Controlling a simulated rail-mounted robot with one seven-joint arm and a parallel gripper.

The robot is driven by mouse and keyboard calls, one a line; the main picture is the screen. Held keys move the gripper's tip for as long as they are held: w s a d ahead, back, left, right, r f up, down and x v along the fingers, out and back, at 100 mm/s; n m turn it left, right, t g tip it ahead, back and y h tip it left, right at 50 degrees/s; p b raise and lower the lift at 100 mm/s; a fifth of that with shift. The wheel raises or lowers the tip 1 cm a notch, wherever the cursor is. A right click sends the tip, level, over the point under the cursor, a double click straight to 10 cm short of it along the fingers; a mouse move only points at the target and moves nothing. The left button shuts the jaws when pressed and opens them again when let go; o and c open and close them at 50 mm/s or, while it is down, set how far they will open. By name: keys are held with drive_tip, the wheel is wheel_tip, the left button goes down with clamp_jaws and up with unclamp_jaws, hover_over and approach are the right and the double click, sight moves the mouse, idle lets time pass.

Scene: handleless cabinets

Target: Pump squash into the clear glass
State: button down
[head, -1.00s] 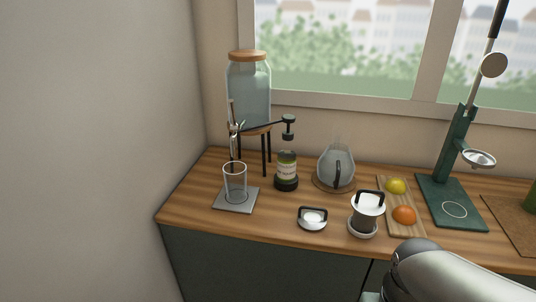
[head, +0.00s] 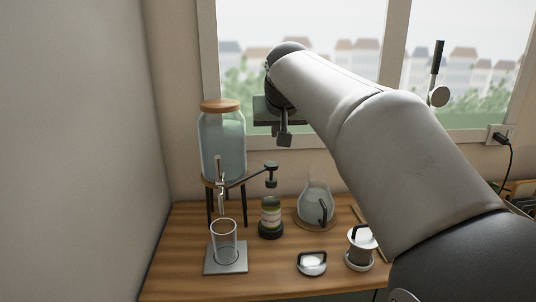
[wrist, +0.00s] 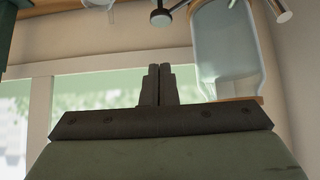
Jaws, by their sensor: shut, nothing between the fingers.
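The clear glass (head: 223,250) stands upright on a grey square plate at the front left of the counter; I see nothing in it. The small bottle with a green label (head: 270,217) stands in a dark base to its right. Above the bottle is a dark pump knob (head: 271,167), with a thin arm running left toward the glass and dispenser tap. My gripper (head: 285,139) is shut and empty, in the air above and slightly right of the knob. In the wrist view its fingertips (wrist: 158,70) touch each other, with the knob (wrist: 160,17) beyond them.
The large glass dispenser (head: 222,145) with a wooden lid stands on a stand behind the glass. A glass jug (head: 315,203), a white-topped dish (head: 311,263) and a white-topped canister (head: 360,248) are to the right. My arm hides the right of the counter.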

drive_tip(key=shift+w+a+r, duration=0.15)
drive_tip(key=shift+a+r, duration=0.2)
drive_tip(key=shift+r, duration=0.15)
hover_over(272, 166)
wheel_tip(272, 166, down, 7)
drive_tip(key=shift+f, duration=0.1)
wheel_tip(272, 166, down, 3)
drive_tip(key=shift+f+b, duration=0.1)
drive_tip(key=shift+b, duration=0.3)
drive_tip(key=shift+a+f, duration=0.1)
drive_tip(key=shift+f, duration=0.3)
